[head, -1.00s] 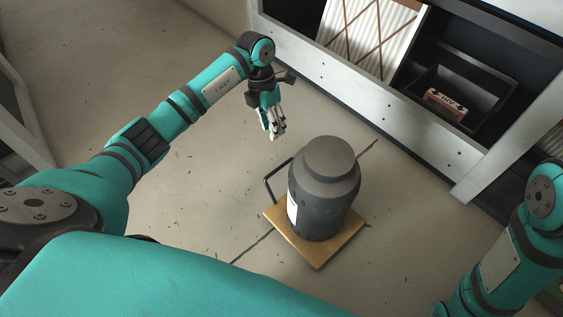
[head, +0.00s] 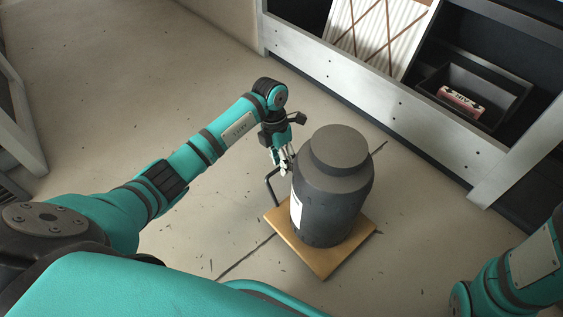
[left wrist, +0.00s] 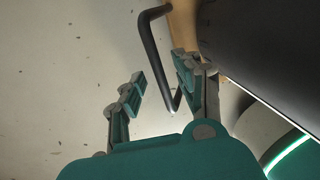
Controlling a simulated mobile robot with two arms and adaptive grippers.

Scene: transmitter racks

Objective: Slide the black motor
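The black motor (head: 330,195) is a dark grey-black cylinder with a narrower top and a white label on its left side. It stands upright on a square wooden board (head: 318,262) on the floor. A black bar handle (head: 269,186) rises at the board's left edge, beside the motor. My left gripper (head: 282,166) is at the handle's upper end, close to the motor's left side. In the left wrist view my left gripper (left wrist: 158,82) is open, with the handle (left wrist: 152,48) running between its fingers; the right finger is near the motor (left wrist: 270,45). My right gripper is out of view.
A metal rack (head: 400,104) stands behind the motor, holding a corrugated white panel (head: 370,35) and a dark bin (head: 500,92) with a red-and-white box (head: 461,101). My right arm is at lower right. The floor (head: 130,75) to the left is clear.

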